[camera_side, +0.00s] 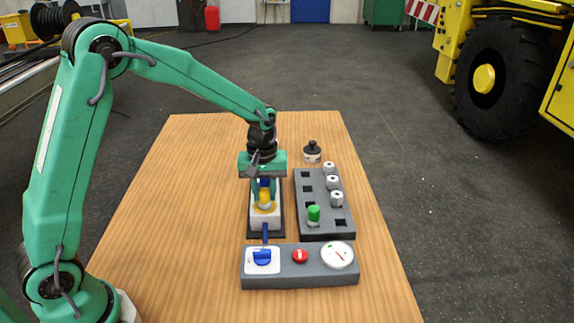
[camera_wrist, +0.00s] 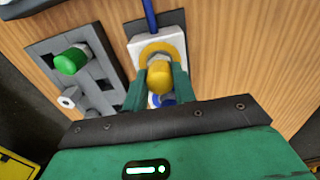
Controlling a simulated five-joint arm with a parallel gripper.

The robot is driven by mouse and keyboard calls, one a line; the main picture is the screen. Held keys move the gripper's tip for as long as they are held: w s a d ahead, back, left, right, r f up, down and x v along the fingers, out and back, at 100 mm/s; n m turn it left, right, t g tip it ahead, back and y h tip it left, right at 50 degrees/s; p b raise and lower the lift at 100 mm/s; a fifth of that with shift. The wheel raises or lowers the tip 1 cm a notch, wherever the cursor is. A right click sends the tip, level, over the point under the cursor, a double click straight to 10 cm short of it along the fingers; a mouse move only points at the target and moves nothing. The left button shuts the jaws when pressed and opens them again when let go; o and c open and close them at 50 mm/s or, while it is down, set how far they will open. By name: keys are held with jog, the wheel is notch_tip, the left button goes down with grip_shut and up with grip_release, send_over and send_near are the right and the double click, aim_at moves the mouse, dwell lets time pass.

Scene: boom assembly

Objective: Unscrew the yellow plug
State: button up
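The yellow plug (camera_side: 265,200) sits upright in a white block with a yellow ring around the plug's base. It also shows in the wrist view (camera_wrist: 159,76), between my green fingers. My gripper (camera_side: 264,190) points down over the block, with one finger on each side of the plug. The fingers appear to touch it, so my gripper looks shut on it. A second, blue plug (camera_wrist: 167,99) on the same block is partly hidden behind the fingers. A blue hose (camera_side: 265,233) runs from the block toward the control panel.
A grey rack (camera_side: 308,228) stands just right of the block, holding a green plug (camera_side: 314,214) and several light metal fittings. A black-topped jar (camera_side: 312,152) stands behind it. A grey panel (camera_side: 290,283) with a blue valve, red button and gauge lies in front. The table's left side is clear.

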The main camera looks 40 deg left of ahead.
grip_shut()
jog(key=shift+n, duration=0.3)
jog(key=n, duration=0.5)
jog(key=shift+n, duration=0.3)
jog(key=n, duration=0.5)
jog(key=shift+r, duration=0.1)
jog(key=shift+n, duration=0.7)
